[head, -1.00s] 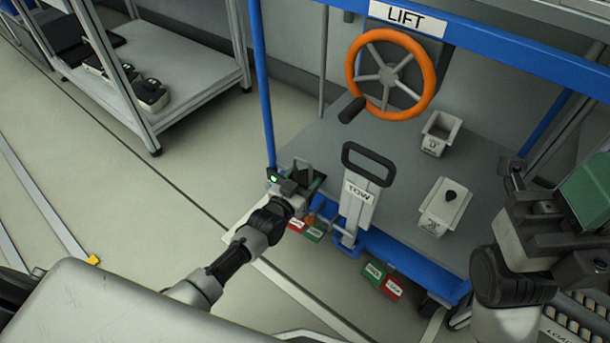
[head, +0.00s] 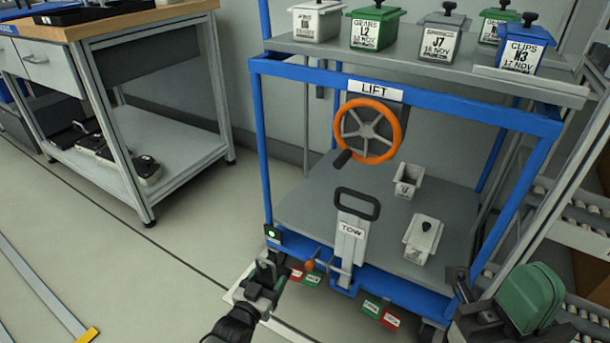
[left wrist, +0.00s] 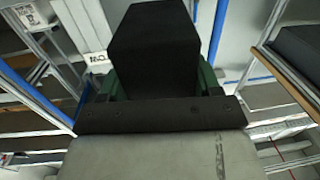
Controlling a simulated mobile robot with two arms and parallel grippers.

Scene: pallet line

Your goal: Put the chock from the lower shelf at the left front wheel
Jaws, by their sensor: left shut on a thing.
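My left gripper (head: 266,272) is shut on a black block, the chock (left wrist: 155,45), which fills the top middle of the left wrist view. In the head view the gripper is low, just in front of the blue cart's left front corner, beside the red and green pedals (head: 304,276). The left front wheel is hidden there. I cannot tell whether the chock touches the floor. The cart (head: 340,205) has a tow handle (head: 356,210) at its front. My right gripper (head: 465,285) is at the lower right; its jaws are not clear.
A second pedal pair (head: 381,313) sits under the cart's front. Lidded bins stand on the cart's top shelf (head: 420,65). A roller rack (head: 590,240) is at the right.

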